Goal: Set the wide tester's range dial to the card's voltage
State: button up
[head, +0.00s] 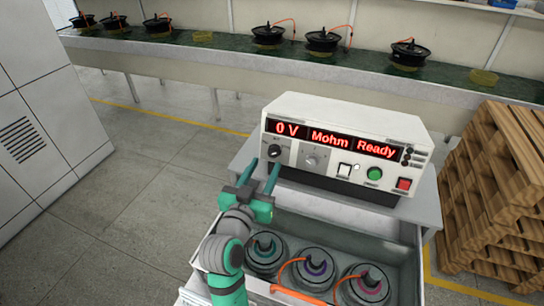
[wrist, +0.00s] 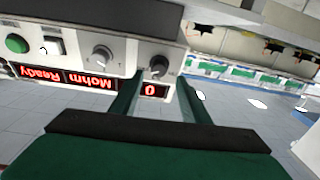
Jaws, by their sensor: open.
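The wide tester (head: 350,138) is a white box on a grey stand, its red displays reading "0 V", "Mohm" and "Ready". A black dial (head: 275,151) sits under "0 V", and a grey dial (head: 313,160) is to its right. I cannot read their labels or tell which is the range dial. My gripper (head: 261,171) is open and empty in front of the tester's left end. The wrist view shows the panel upside down; the black dial (wrist: 158,67) appears between the fingertips, contact unclear, and the grey dial (wrist: 103,54) lies outside them. I see no readable card.
Right of the dials are a white switch (head: 344,170), a green button (head: 375,174) and a red button (head: 403,184). Wooden pallets (head: 497,190) stand at right. A bench with motors runs behind.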

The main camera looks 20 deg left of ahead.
aim_at(272, 154)
jog(key=shift+w+d, duration=0.1)
jog(key=shift+w, duration=2.6)
jog(key=shift+c, duration=0.7)
jog(key=c, duration=0.9)
